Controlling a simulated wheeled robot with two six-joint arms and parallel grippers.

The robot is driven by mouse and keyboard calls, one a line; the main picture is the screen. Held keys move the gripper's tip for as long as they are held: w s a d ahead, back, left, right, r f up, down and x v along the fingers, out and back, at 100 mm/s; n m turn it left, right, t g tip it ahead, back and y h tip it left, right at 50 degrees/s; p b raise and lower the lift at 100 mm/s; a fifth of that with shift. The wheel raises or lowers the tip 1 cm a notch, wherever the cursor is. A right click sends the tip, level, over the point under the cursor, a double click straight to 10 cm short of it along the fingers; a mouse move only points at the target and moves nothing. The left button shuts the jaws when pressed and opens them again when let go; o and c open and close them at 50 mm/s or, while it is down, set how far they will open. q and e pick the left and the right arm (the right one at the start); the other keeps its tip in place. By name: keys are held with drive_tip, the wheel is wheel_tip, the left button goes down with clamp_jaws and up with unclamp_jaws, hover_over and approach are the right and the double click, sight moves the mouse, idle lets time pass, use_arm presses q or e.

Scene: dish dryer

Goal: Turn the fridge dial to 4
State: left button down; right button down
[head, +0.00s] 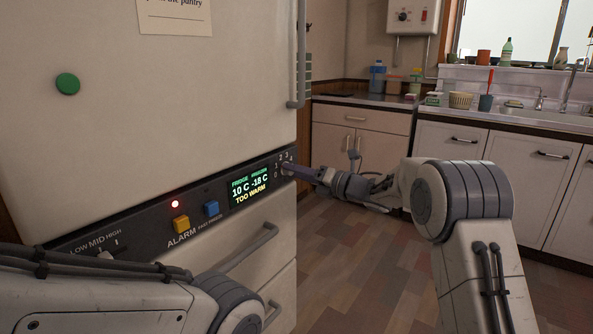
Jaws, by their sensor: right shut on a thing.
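The fridge dial (286,169) is at the right end of the dark control panel (150,214). The numbers 0 to 3 are around it, and a 4 seems to be at its right. My right gripper (293,170) reaches it from the right and is shut on the dial. The fingers cover most of the knob, so where it points cannot be told. The display (250,189) reads fridge 10 C, freezer -18 C, TOO WARM. My left arm crosses the bottom left in front of the panel; its gripper is not in view.
A red light (175,204) glows above the yellow alarm button (181,224), beside a blue button (211,208). A LOW MID HIGH slider (107,255) is at the left. Door handles (300,60) and (250,247) stick out above and below the panel. Floor at right is clear.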

drive_tip(key=shift+m+p, duration=9.45)
drive_tip(key=shift+m, duration=1.75)
drive_tip(key=shift+f, duration=0.1)
drive_tip(key=shift+c, duration=2.2)
unclamp_jaws()
drive_tip(key=shift+d, duration=0.1)
drive_tip(key=p+v, duration=0.1)
drive_tip(key=v, duration=0.9)
drive_tip(key=shift+s, duration=0.15)
